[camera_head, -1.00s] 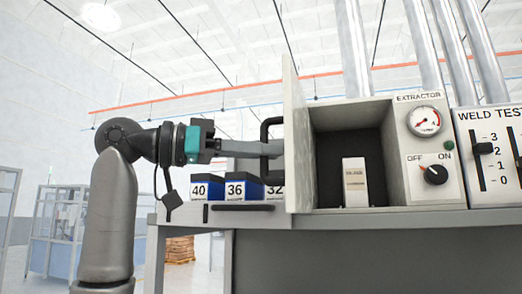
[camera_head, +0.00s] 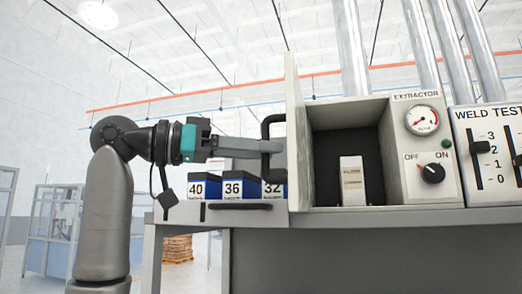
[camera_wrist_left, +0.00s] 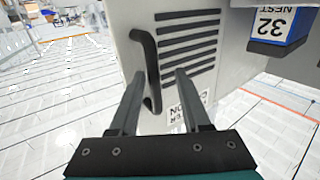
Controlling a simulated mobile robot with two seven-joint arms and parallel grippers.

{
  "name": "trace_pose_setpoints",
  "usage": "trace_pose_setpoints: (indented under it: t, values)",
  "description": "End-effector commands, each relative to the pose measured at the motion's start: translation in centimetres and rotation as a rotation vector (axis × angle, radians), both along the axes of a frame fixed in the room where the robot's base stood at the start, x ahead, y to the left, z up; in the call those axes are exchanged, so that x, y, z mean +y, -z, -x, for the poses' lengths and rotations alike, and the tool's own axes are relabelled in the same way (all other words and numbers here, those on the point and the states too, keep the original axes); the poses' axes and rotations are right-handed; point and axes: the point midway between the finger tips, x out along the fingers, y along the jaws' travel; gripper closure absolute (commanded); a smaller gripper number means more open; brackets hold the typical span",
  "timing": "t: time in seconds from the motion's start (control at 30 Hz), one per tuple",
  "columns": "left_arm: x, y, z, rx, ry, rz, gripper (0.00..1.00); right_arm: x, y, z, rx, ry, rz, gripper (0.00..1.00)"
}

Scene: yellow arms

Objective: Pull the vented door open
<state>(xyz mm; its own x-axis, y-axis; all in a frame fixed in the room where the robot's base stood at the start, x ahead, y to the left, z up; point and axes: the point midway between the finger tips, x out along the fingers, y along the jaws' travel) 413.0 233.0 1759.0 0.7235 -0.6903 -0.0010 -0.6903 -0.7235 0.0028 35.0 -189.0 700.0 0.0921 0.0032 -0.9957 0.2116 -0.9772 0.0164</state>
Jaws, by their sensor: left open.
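The vented door (camera_head: 293,130) stands swung out from the extractor box (camera_head: 398,150), seen nearly edge-on in the head view, so the box's dark inside shows. In the left wrist view its pale face (camera_wrist_left: 198,62) has several dark slots and a black bar handle (camera_wrist_left: 148,60). The handle (camera_head: 268,130) also shows in the head view, on the door's left side. My left gripper (camera_head: 274,148) is open at the handle. In the left wrist view its fingertips (camera_wrist_left: 159,74) lie on either side of the handle's lower part; contact cannot be told. My right gripper is out of view.
Blue-and-white boxes numbered 40 (camera_head: 200,188), 36 (camera_head: 235,188) and 32 (camera_head: 273,189) sit on the bench left of the door. A small pale block (camera_head: 353,182) stands inside the box. The weld test panel (camera_head: 490,155) is at the right.

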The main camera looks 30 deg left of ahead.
Motion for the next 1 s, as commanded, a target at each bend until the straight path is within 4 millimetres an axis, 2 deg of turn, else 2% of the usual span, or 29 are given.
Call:
trace_pose_setpoints:
  t: [0.17,0.4,0.6,0.8,1.0]
  values:
    - [1.9,0.1,1.9,-0.003,-0.004,0.003,0.53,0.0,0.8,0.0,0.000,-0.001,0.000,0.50]
    - [6.0,0.0,6.2,-0.004,-0.005,0.003,0.53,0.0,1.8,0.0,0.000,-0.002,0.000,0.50]
    - [8.7,0.0,9.2,-0.002,-0.003,0.003,0.53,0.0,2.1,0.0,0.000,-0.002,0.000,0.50]
    - [10.1,0.0,10.6,-0.001,-0.002,0.003,0.53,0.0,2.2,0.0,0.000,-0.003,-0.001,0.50]
    - [10.4,0.0,10.9,-0.002,-0.001,0.002,0.53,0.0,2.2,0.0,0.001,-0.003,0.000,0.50]
